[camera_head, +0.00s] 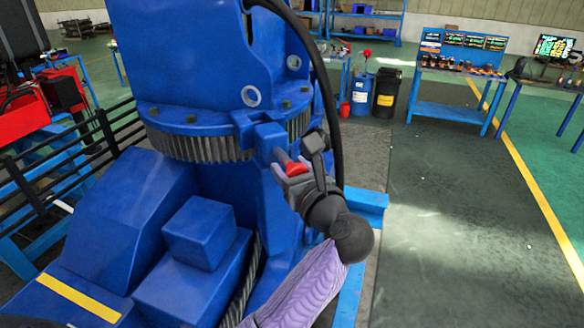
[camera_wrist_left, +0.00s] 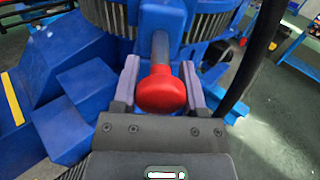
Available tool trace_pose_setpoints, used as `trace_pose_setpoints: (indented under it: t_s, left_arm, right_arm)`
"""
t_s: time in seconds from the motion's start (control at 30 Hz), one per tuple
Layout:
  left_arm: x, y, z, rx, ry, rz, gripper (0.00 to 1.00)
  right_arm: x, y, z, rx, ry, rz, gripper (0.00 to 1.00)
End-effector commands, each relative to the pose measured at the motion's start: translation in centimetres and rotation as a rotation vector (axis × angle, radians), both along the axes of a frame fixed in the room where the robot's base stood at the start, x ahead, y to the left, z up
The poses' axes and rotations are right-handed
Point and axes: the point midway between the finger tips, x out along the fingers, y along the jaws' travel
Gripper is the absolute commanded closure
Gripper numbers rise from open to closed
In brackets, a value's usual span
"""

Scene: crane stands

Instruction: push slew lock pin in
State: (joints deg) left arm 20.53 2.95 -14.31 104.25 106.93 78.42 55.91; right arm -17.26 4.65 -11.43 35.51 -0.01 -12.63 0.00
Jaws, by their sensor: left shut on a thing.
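The slew lock pin has a red knob (camera_head: 295,169), which also shows in the wrist view (camera_wrist_left: 161,92). Its grey shaft (camera_wrist_left: 160,48) runs from the knob into a blue bracket (camera_head: 268,140) beside the toothed slew ring (camera_head: 200,148). A length of shaft is visible between knob and bracket. My left gripper (camera_head: 300,163) is shut on the knob, one finger on each side in the wrist view (camera_wrist_left: 161,80). The far end of the pin is hidden inside the bracket. My right gripper is not in view.
The blue crane column (camera_head: 195,60) rises above the ring. A black hose (camera_head: 334,110) hangs close to the right of my gripper. A blue box (camera_head: 200,232) stands on the crane base at left. The floor (camera_head: 450,210) at right is clear; a workbench (camera_head: 455,85) stands farther back.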

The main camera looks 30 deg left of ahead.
Motion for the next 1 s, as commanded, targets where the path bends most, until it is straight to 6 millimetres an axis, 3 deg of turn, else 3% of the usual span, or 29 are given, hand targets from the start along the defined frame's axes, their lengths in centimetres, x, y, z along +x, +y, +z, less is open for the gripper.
trace_pose_setpoints:
  t_s: [0.17, 0.5, 0.8, 0.83, 0.97, 1.0]
  left_arm:
    - [0.1, 0.2, 0.0, 0.0, -0.001, 0.0, 1.0]
    - [2.7, 4.4, 0.0, 0.001, -0.004, 0.0, 1.0]
    - [2.9, 4.6, 0.3, 0.004, -0.006, -0.001, 1.0]
    - [2.8, 4.6, 0.3, 0.004, -0.006, -0.001, 0.39]
    - [2.8, 4.6, 0.2, 0.002, -0.004, -0.001, 0.12]
    - [2.8, 4.6, 0.2, 0.002, -0.004, -0.001, 0.12]
  right_arm:
    - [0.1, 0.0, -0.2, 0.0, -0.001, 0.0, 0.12]
    - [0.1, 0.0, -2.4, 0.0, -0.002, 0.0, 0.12]
    - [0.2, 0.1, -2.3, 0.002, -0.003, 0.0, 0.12]
    - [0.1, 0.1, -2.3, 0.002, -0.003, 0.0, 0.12]
    - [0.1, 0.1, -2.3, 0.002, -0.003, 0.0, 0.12]
    - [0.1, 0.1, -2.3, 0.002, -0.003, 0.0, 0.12]
